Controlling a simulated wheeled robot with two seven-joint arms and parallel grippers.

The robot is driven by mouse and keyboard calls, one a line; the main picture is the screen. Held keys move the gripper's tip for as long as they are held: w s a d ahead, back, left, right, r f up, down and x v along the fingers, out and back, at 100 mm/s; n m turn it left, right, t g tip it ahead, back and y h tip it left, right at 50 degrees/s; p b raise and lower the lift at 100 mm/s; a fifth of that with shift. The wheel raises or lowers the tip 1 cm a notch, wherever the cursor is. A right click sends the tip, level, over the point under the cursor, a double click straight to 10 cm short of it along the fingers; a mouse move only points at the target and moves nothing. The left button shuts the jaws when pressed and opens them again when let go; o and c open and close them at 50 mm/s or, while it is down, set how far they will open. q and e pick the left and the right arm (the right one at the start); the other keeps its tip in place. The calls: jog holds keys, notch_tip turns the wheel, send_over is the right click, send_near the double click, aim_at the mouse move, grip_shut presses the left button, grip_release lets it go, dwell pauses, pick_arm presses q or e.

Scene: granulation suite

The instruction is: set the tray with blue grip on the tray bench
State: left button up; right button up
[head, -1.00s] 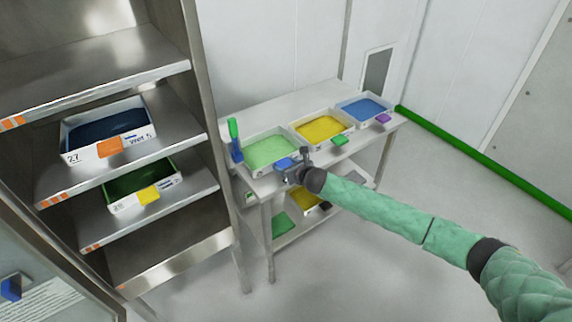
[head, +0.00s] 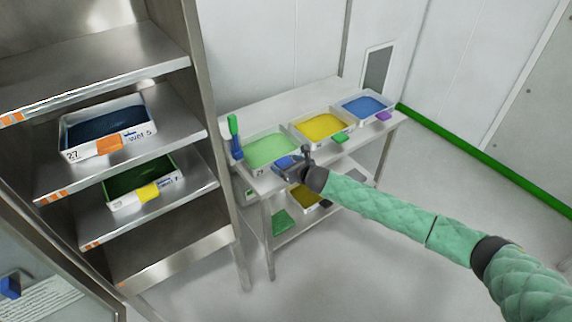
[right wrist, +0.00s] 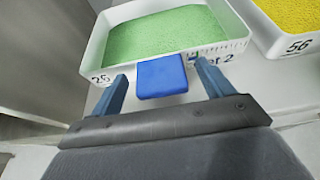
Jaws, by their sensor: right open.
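The tray with blue grip (head: 270,149) is white, filled with light green granules, and stands on the left part of the tray bench (head: 285,106). In the right wrist view the tray (right wrist: 170,35) lies just ahead, with its blue grip (right wrist: 162,76) between my fingers. My right gripper (head: 290,168) is at the tray's front side. In the right wrist view the gripper (right wrist: 160,88) is open, one finger on each side of the grip, with gaps to both. My left gripper does not show.
A yellow-filled tray (head: 322,127) with green grip and a blue-filled tray (head: 364,107) with purple grip stand further right on the bench. A green and blue upright item (head: 235,138) stands at its left end. The steel rack (head: 165,200) at left holds two trays.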

jog(key=b+v, duration=0.1)
jog(key=v, duration=0.4)
jog(key=shift+s+d+b, duration=0.2)
jog(key=shift+b, duration=0.2)
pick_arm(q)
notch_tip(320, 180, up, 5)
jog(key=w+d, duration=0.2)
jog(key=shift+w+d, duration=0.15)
pick_arm(e)
jog(key=shift+v, duration=0.8)
